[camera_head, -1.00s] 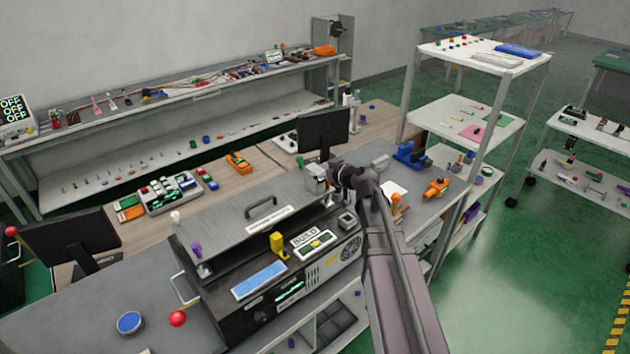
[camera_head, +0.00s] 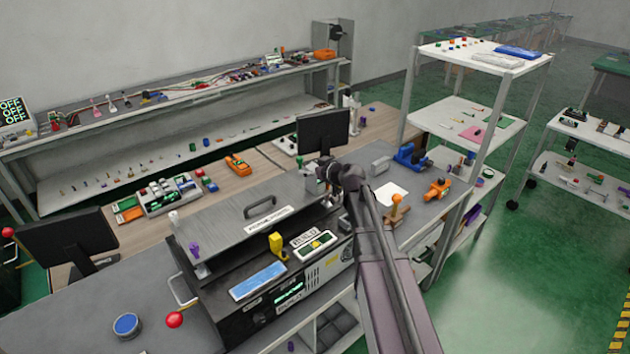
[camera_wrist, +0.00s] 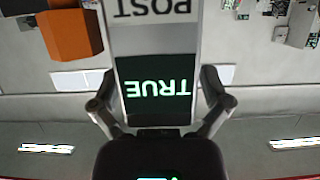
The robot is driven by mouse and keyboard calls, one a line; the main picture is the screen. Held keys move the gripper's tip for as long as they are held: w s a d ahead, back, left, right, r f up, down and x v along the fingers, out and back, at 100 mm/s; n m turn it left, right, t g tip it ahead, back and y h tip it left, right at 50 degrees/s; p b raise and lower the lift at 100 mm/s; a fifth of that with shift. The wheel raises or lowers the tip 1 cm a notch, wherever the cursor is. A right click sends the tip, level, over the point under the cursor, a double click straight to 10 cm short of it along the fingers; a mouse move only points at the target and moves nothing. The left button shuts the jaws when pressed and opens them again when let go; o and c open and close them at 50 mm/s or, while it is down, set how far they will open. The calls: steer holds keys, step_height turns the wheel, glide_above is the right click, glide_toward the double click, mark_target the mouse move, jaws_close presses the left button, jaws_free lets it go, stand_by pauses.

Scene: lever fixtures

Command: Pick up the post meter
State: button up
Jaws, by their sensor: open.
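The post meter (camera_wrist: 157,60) is a grey block with upside-down "POST" lettering and a dark screen reading "TRUE" in green, in the wrist view. My gripper (camera_wrist: 158,78) is open, with one finger on each side of the meter. I cannot tell whether either finger touches it. In the head view, a pale grey box (camera_head: 310,184), apparently the meter, stands behind the grey machine. My gripper (camera_head: 327,172) is right beside it and covers part of it.
A black monitor (camera_head: 322,130) stands just behind the gripper. The grey machine (camera_head: 220,222), with a handled lid and a yellow lever (camera_head: 276,245), is in front. An orange block (camera_wrist: 70,35) appears left of the meter. A blue clamp-like fixture (camera_head: 408,156) is to the right.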

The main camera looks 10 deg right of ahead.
steer(key=c, duration=1.3)
steer(key=shift+r, duration=0.1)
steer(key=shift+c, duration=0.2)
step_height(320, 180, up, 3)
steer(key=p, duration=0.3)
steer(key=shift+r, duration=0.15)
steer(key=shift+s+r+p, duration=0.15)
steer(key=shift+r+p, duration=0.15)
steer(key=shift+p, duration=0.25)
steer(key=s, duration=1.5)
steer(key=shift+s+d+r+p, duration=0.3)
steer(key=shift+r+p, duration=0.15)
